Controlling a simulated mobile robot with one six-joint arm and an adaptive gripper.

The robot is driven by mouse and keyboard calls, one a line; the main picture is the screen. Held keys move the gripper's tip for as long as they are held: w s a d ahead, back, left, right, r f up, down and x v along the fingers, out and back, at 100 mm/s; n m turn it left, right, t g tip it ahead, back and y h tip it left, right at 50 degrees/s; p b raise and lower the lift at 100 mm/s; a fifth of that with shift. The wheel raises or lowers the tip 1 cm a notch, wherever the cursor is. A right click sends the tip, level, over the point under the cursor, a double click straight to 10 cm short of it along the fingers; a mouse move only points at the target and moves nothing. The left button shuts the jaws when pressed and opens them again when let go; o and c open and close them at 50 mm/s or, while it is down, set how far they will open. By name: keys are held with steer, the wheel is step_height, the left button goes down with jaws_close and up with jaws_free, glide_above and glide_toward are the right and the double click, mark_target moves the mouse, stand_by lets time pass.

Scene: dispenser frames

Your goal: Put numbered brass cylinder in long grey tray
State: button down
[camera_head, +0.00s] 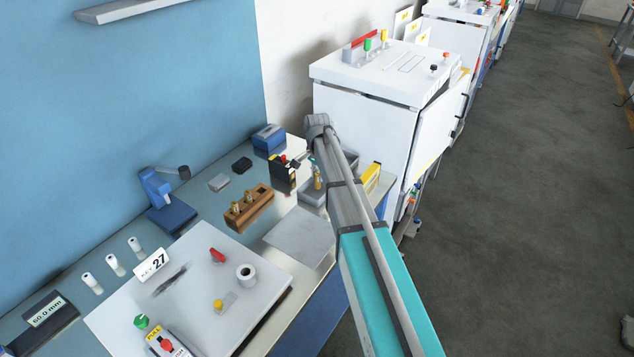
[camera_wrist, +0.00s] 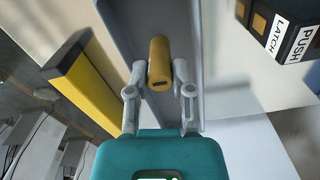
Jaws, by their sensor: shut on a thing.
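My gripper (camera_wrist: 160,88) is shut on a brass cylinder (camera_wrist: 160,58), which shows between the two fingers in the wrist view with a dark marking on its near face. The cylinder (camera_head: 317,183) also shows in the head view, upright below my gripper (camera_head: 316,172). The long grey tray (camera_wrist: 127,25) lies behind the cylinder in the wrist view. In the head view the tray (camera_head: 309,196) is partly hidden by my arm. The cylinder is over the tray; I cannot tell whether it touches the tray floor.
A wooden block (camera_head: 262,203) with brass cylinders stands left of the tray. A black PUSH/LATCH box (camera_wrist: 290,35) is beside the tray, and a yellow piece (camera_wrist: 85,92) lies on its other side. A white cabinet (camera_head: 355,125) stands behind. A flat grey plate (camera_head: 300,236) lies in front.

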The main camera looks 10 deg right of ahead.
mark_target(318, 173)
steer(key=shift+f+b, duration=0.45)
steer(key=shift+f, duration=0.3)
steer(key=shift+f, duration=0.1)
steer(key=c, duration=0.5)
jaws_free()
step_height(318, 173, up, 12)
steer(key=p, duration=1.2)
stand_by(0.4)
steer(key=s+n, duration=1.1)
steer(key=s, duration=1.6)
